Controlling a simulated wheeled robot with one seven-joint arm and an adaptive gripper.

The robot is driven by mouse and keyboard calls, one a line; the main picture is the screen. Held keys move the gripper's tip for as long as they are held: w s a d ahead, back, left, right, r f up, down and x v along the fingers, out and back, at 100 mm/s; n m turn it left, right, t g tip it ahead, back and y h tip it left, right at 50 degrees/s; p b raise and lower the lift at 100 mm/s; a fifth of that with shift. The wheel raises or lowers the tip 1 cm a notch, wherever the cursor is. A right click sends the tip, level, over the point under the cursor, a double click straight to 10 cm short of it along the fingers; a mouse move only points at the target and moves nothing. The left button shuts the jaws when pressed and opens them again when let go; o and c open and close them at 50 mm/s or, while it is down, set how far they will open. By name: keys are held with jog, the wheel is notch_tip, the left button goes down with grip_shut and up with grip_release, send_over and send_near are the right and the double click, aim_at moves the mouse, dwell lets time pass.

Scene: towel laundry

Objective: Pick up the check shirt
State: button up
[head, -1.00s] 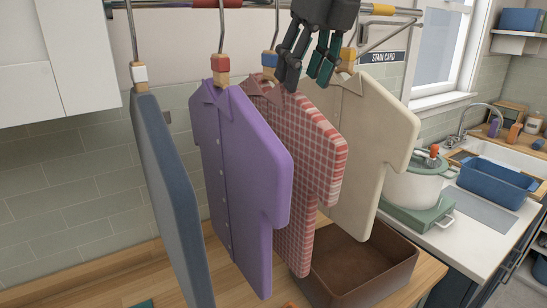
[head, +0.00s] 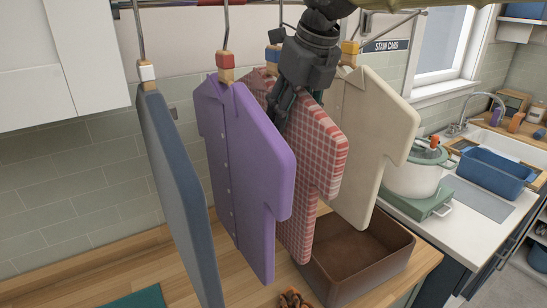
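The red-and-white check shirt (head: 318,150) hangs from the rail between the purple shirt and the cream shirt. The blue block of its hanger (head: 272,58) shows just left of my gripper. My gripper (head: 282,112) is at the upper part of the check shirt, in front of its collar and shoulder. One dark finger shows against the cloth; the other is mostly hidden. I cannot tell whether the fingers are closed on the shirt.
A purple shirt (head: 243,170) hangs close on the left, and a blue garment (head: 178,185) farther left. A cream shirt (head: 372,135) hangs on the right. A brown open box (head: 385,272) stands below on the wooden counter (head: 75,285). A white pot (head: 412,180) is at the right.

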jog(key=shift+w+a+f, duration=0.1)
jog(key=shift+w+f, duration=0.3)
jog(key=shift+f, duration=0.15)
jog(key=shift+s+r, duration=0.1)
jog(key=shift+s, duration=0.15)
jog(key=shift+c, duration=1)
jog(key=shift+w, duration=0.1)
grip_shut()
jog(key=shift+r, duration=0.15)
